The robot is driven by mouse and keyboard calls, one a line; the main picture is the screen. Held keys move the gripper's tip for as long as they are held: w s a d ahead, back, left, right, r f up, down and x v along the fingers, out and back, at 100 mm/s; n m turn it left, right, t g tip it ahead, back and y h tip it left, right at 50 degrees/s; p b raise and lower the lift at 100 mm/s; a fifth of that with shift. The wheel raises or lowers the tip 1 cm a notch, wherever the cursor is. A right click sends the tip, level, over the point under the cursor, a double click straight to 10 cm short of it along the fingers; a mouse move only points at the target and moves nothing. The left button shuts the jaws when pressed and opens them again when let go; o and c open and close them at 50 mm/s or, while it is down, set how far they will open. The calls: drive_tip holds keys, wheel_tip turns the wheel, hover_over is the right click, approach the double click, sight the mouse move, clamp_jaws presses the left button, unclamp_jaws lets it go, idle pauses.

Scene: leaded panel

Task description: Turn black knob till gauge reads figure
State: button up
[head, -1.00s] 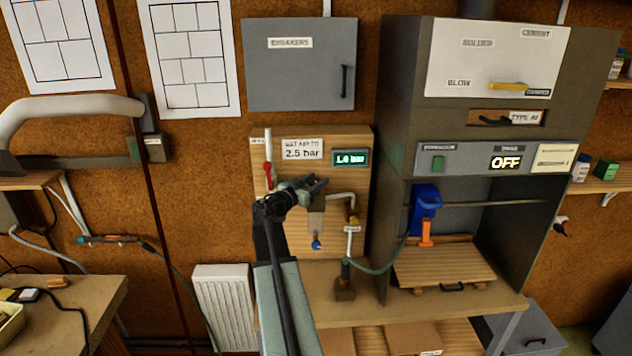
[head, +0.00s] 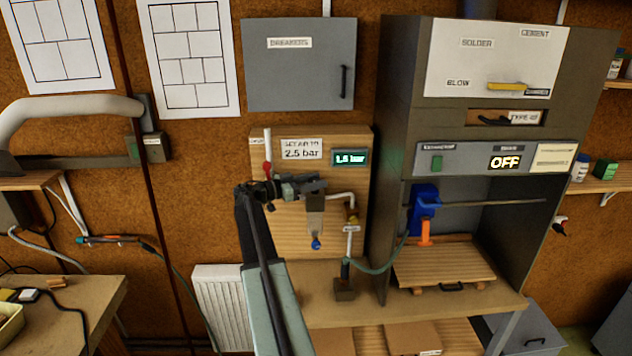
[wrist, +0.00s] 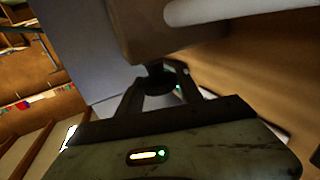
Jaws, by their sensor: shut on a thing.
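The gauge (head: 349,158) is a small lit display on the wooden board; it seems to read 1.5 or 1.6 bar, its digits being small. A label (head: 301,149) beside it reads "SET AIR TO 2.5 bar". My gripper (head: 318,185) is in front of the board, below the label, at the regulator. In the wrist view my gripper (wrist: 157,84) has its two fingers on either side of the black knob (wrist: 156,74), shut on it. The knob sits under a brownish body. In the head view my gripper mostly hides the knob.
A red-handled lever (head: 267,168) is left of my gripper. A clear bowl with a blue tip (head: 316,243) hangs below, and a pipe with a brass fitting (head: 352,216) runs right. The grey cabinet (head: 395,150) stands close on the right.

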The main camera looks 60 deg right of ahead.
drive_tip(key=shift+w, duration=0.15)
drive_tip(key=o, duration=1.4)
